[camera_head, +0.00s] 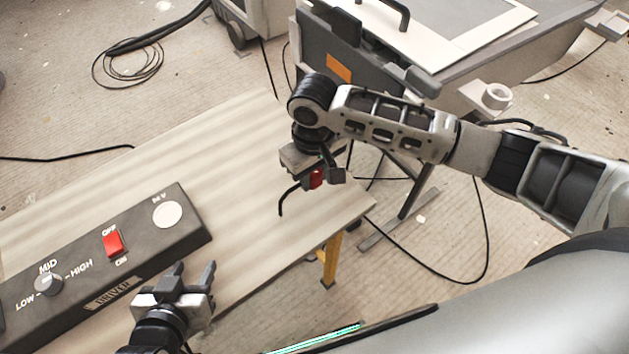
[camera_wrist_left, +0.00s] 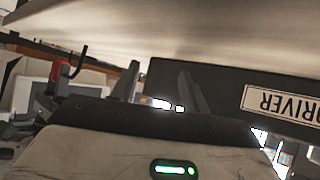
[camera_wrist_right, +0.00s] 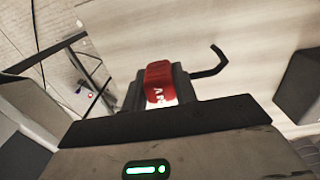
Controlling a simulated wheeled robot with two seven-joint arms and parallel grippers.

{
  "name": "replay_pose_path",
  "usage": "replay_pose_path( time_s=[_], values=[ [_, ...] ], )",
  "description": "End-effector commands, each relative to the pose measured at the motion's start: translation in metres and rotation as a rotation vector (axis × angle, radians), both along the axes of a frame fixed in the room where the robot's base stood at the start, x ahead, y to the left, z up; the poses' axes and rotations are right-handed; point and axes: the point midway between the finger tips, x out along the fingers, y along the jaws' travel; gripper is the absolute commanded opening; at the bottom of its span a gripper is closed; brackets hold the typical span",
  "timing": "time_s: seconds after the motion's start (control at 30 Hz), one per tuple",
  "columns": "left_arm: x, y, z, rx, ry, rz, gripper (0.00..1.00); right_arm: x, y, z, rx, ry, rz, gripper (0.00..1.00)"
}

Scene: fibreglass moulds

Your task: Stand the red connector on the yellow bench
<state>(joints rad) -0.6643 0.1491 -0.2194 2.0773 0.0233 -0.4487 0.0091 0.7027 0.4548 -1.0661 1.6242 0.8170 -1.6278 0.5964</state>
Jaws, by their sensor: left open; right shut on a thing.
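The red connector (camera_head: 316,179) is between the fingers of my right gripper (camera_head: 323,176), which is shut on it. A bent black cable stub hangs from it over the right part of the bench. In the right wrist view the connector (camera_wrist_right: 159,82) shows white lettering and sits between both fingers; I cannot tell its exact height above the top. The bench (camera_head: 245,140) has a pale wooden top and a yellow leg. My left gripper (camera_head: 193,275) is open and empty at the bench's front edge, beside the driver box. The connector also shows small in the left wrist view (camera_wrist_left: 62,78).
A dark driver box (camera_head: 135,235) with a red switch, a knob and a white round lies on the bench's left part. A grey machine (camera_head: 375,75) with a white-framed top stands behind. Cables cross the floor. The middle and back of the bench top are bare.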

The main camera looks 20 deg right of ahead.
Motion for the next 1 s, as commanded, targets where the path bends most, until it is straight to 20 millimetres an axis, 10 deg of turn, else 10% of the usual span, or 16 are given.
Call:
replay_pose_path(
  time_s=[0.73,0.77,0.83,1.0],
  values=[
    [-0.001,-0.001,-0.003,-0.007,0.000,0.000,0.45,0.007,-0.004,-0.042,0.000,0.000,0.000,0.00],
    [-0.001,0.000,-0.003,-0.007,0.000,0.000,0.45,0.007,-0.004,-0.043,0.000,0.000,0.001,0.31],
    [-0.001,0.000,-0.003,-0.008,0.001,0.001,0.45,0.007,-0.004,-0.043,0.000,-0.001,0.001,0.50],
    [-0.001,0.000,-0.003,-0.008,0.001,0.001,0.45,0.007,-0.004,-0.042,0.000,-0.001,0.001,0.50]
  ],
)
